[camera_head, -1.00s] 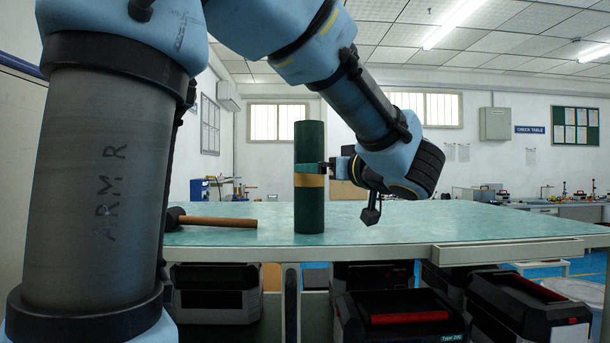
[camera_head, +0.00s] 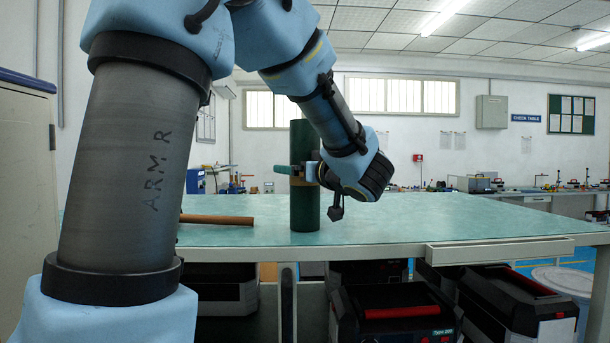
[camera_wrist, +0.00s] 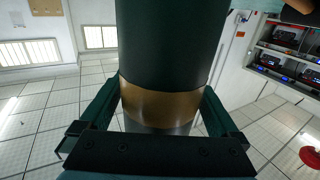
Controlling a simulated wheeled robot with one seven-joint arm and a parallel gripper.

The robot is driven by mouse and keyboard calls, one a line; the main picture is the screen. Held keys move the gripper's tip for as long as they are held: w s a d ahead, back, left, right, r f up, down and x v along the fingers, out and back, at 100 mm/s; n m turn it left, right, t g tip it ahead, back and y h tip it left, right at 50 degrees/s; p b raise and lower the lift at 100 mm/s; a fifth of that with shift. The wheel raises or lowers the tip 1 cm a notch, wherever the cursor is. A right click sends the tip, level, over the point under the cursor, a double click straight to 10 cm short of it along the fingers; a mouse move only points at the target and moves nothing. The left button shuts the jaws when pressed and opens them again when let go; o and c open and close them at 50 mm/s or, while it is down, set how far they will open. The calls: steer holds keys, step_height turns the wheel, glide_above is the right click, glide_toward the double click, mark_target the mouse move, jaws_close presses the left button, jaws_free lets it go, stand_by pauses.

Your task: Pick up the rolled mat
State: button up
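The rolled mat (camera_head: 304,217) is a dark green upright cylinder with a tan band around its middle, standing on the pale green table (camera_head: 390,231). It also fills the middle of the wrist view (camera_wrist: 172,45), with its tan band (camera_wrist: 160,103) between the fingers. My gripper (camera_head: 292,171) comes from the right at band height, with one finger across the near side of the mat. In the wrist view my gripper's fingers (camera_wrist: 162,106) are set wide, one on each side of the roll. No clear gap shows there, and the mat hides part of the far fingertips.
A hammer with a wooden handle (camera_head: 218,219) lies on the table left of the mat. Black cases with red handles (camera_head: 395,313) stand below the tabletop. The table right of the mat is clear. More benches with equipment (camera_head: 475,184) stand behind.

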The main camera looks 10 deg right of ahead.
steer(key=shift+r, duration=0.1)
jaws_close()
stand_by(0.5)
